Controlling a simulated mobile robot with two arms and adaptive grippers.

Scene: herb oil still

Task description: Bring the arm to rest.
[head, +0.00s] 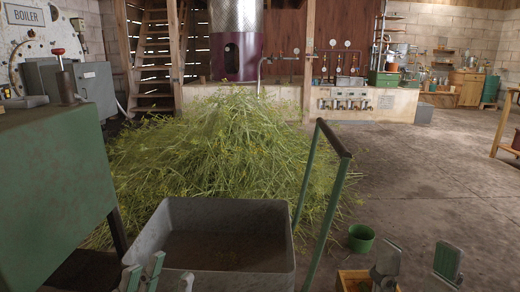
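My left gripper (144,272) shows at the bottom edge, left of centre, in front of the near left corner of a grey metal tub (270,256). Its fingertips point up with a gap between them, and nothing shows in the gap. My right gripper (418,260) is at the bottom right, with its two fingertips wide apart and empty. It is beside a small wooden crate (345,281), partly overlapping it in the picture. Most of both arms is out of view.
A green cart handle (328,190) rises at the tub's right. A green machine (50,190) stands close at left. A large herb heap (225,150) lies behind the tub. A green bucket (361,238) stands on the floor. The floor at right is mostly clear.

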